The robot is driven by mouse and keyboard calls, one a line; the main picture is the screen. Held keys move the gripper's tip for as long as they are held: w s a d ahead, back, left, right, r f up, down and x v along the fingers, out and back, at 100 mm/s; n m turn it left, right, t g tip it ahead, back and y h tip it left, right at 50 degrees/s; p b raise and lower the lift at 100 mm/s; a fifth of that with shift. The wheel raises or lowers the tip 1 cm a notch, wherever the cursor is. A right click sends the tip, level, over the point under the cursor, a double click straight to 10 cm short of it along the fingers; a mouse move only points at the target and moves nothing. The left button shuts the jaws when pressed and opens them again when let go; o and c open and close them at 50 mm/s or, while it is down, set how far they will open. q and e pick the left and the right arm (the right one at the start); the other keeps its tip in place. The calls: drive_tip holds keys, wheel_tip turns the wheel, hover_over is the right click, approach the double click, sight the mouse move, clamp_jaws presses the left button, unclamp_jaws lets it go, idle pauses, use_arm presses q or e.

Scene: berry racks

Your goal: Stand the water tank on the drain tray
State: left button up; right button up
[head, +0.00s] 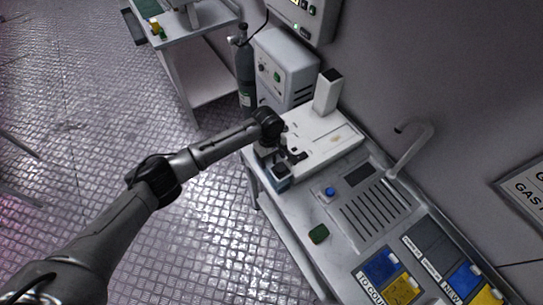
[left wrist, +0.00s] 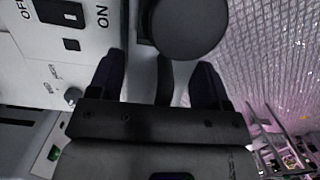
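My left gripper (head: 276,152) is over the near left end of a white appliance (head: 318,142) on the bench. In the left wrist view, its two dark fingers (left wrist: 161,62) are spread, one on each side of a dark grey bar that leads to a dark round part (left wrist: 188,25). Gaps show between bar and fingers. A tall white box with a dark top (head: 327,95) stands upright at the appliance's back; it looks like the water tank, but I cannot be sure. The slotted drain tray (head: 372,222) lies in the bench top, with nothing on it. My right gripper is not in view.
A tap (head: 412,150) arches beside the drain tray. A blue knob (head: 330,192) and a green block (head: 319,234) are on the bench's near side. A grey cabinet (head: 285,68) and gas cylinder (head: 244,72) stand behind the appliance.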

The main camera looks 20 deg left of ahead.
use_arm(q)
drive_tip(key=shift+o, duration=1.4)
drive_tip(key=r, duration=0.4)
drive_tip(key=a+r+p, duration=0.1)
drive_tip(key=r, duration=0.3)
drive_tip(key=w+r, duration=0.1)
drive_tip(key=r, duration=0.3)
drive_tip(key=shift+a+r, duration=0.1)
drive_tip(key=shift+a, duration=0.05)
